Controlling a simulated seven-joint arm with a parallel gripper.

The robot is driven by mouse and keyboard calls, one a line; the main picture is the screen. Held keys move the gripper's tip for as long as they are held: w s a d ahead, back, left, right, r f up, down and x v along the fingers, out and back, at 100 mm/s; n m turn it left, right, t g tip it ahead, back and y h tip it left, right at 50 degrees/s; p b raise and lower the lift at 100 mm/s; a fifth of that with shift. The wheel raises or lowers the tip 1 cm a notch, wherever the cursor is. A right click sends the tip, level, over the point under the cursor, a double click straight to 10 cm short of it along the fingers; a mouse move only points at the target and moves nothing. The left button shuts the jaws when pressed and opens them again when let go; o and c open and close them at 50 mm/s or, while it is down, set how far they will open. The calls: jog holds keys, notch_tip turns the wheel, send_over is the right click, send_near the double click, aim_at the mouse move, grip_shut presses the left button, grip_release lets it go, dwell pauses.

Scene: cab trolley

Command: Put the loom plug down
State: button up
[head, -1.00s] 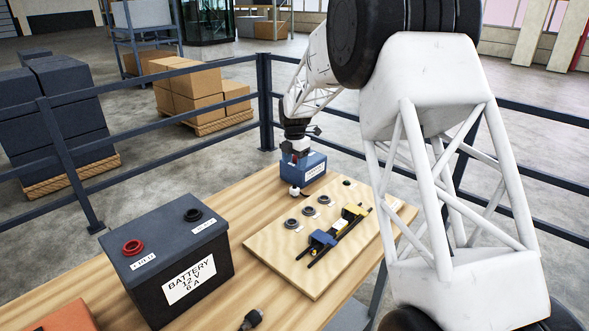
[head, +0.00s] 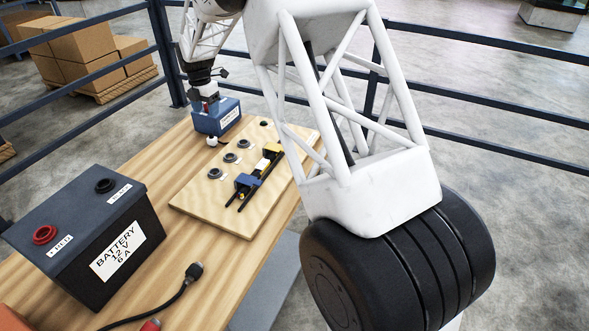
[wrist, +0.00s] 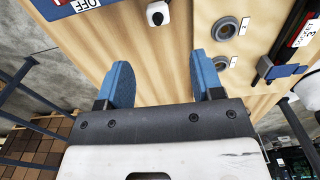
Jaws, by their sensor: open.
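A black plug (head: 193,272) on a black cable lies on the wooden table in the head view, right of the battery; it looks like the loom plug. My gripper (head: 208,103) is at the table's far end, at the blue box (head: 217,118), well away from that plug. In the wrist view my gripper (wrist: 163,82) has its two blue fingers apart, with only bare wood visible between them. The blue box shows partly at the upper left there (wrist: 75,8), with a white knob (wrist: 157,14) beside it. The plug is not visible in the wrist view.
A dark battery (head: 90,235) stands at the table's left. A plywood board (head: 240,215) holds ring sockets (head: 229,157) and a blue-and-yellow fixture (head: 257,174). A red item (head: 150,325) lies at the bottom edge. Railings surround the table.

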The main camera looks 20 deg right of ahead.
jog(key=s+d+r+m, duration=0.3)
jog(key=s+r+m, duration=0.15)
jog(key=s, duration=0.45)
jog(key=s+d+r+m+t, duration=0.1)
jog(key=s+d+r+m, duration=0.25)
jog(key=s+r, duration=0.4)
jog(key=s+d+r+m, duration=0.25)
jog(key=s+m, duration=0.25)
jog(key=s, duration=0.6)
jog(key=s+d+f+m, duration=0.1)
jog(key=s+m, duration=0.6)
jog(key=s, duration=0.8)
jog(key=s+d+f+m+t, duration=0.1)
jog(key=s+m, duration=0.6)
jog(key=s, duration=0.9)
jog(key=d+f, duration=0.1)
jog(key=d, duration=0.1)
jog(key=shift+d+t, duration=0.3)
jog(key=shift+d, duration=0.05)
